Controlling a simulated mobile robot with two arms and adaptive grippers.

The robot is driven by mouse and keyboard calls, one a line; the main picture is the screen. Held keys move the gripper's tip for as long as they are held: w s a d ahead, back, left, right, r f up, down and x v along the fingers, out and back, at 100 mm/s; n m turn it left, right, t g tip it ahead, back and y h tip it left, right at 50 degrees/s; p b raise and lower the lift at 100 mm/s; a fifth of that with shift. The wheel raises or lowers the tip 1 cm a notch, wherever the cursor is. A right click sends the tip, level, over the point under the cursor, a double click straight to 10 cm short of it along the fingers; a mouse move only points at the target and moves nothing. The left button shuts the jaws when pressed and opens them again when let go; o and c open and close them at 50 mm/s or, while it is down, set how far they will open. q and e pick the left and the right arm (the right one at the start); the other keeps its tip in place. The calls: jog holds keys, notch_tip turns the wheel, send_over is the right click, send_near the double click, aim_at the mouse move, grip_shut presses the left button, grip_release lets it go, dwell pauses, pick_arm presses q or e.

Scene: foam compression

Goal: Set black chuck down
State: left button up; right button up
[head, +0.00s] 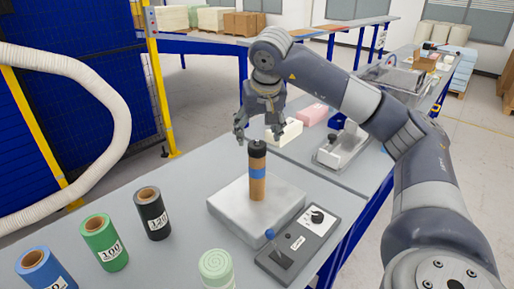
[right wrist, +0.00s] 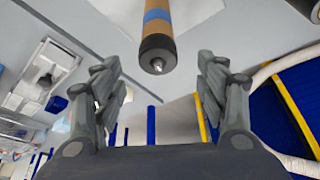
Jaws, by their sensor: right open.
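The black chuck (head: 257,149) sits on the top end of an upright brown tube with a blue band (head: 258,175). The tube stands on a grey square block (head: 230,212) on the table. In the right wrist view the chuck (right wrist: 157,50) shows as a dark round cap with a small metal tip, beyond the fingers. My right gripper (head: 260,138) is open and empty, just above the chuck in the head view. In the right wrist view its two fingers (right wrist: 165,85) are spread wide, with nothing between them. My left gripper is not in view.
A control box with a lever and knob (head: 298,243) lies right of the block. Black (head: 152,213), green (head: 104,242) and blue (head: 46,270) rolls stand at the left. A pale green roll (head: 216,268) is in front. Foam blocks (head: 284,131) lie behind the gripper.

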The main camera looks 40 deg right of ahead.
aim_at(257, 140)
jog(key=p+x, duration=0.1)
jog(key=x, duration=0.1)
jog(key=p+x, duration=0.1)
jog(key=x, duration=0.2)
jog(key=shift+d, duration=0.25)
jog(key=shift+w+f, duration=0.15)
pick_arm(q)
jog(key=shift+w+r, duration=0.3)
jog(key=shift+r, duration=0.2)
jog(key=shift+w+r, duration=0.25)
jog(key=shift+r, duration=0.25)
pick_arm(e)
jog(key=c, duration=1.3)
jog(key=shift+o, duration=0.2)
jog(key=shift+r, duration=0.6)
notch_tip(257, 140, up, 17)
